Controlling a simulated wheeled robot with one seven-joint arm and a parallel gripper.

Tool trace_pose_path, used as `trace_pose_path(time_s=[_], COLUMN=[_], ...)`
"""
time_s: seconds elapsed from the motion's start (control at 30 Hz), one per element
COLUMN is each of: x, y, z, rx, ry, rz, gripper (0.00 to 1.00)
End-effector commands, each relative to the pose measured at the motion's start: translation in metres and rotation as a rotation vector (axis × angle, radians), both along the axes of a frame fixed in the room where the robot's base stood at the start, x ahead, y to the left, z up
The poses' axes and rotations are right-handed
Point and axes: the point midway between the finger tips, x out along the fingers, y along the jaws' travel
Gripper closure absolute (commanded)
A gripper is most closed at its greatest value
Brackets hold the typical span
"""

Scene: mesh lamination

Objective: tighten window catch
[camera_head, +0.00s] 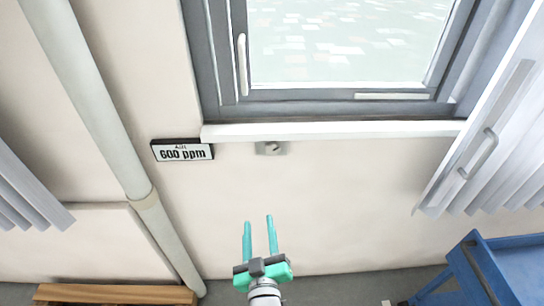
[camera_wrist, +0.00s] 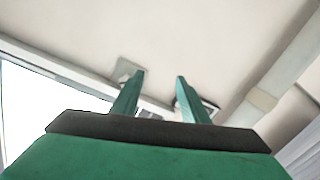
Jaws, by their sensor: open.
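A grey-framed window (camera_head: 327,97) has a pale upright handle (camera_head: 242,65) on its left side. Below its white sill (camera_head: 330,131), a small grey plate with a dark catch-like fitting (camera_head: 271,148) is fixed to the wall; I cannot tell which part is the window catch. The plate also shows in the wrist view (camera_wrist: 122,71), just left of the left fingertip and partly hidden by it. My gripper (camera_head: 258,221), with teal fingers, is open and empty, below the plate in the head view. Its spread fingers also show in the wrist view (camera_wrist: 160,76).
A sign reading 600 ppm (camera_head: 182,151) is on the wall left of the plate. A pale pipe (camera_head: 95,100) runs down the left wall. Slatted shutter panels (camera_head: 480,140) stand at the right, above a blue cart (camera_head: 500,265). A wooden piece (camera_head: 115,294) lies at bottom left.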

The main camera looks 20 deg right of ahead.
Motion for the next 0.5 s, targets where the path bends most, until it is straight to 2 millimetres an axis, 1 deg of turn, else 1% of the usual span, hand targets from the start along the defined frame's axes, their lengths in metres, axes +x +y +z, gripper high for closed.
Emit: trace_pose_path(time_s=[0.03, 0.1, 0.2, 0.3, 0.4, 0.5], x=[0.012, 0.025, 0.039, 0.05, 0.056, 0.059], y=[-0.01, -0.022, -0.039, -0.052, -0.061, -0.067], z=[0.016, 0.033, 0.057, 0.078, 0.091, 0.098], rx=[-0.042, -0.097, -0.172, -0.232, -0.276, -0.298], ry=[-0.009, -0.006, -0.001, 0.005, 0.011, 0.017], rz=[-0.008, -0.015, -0.028, -0.039, -0.046, -0.05], gripper=[0.59, 0.59, 0.59, 0.59, 0.59, 0.59])
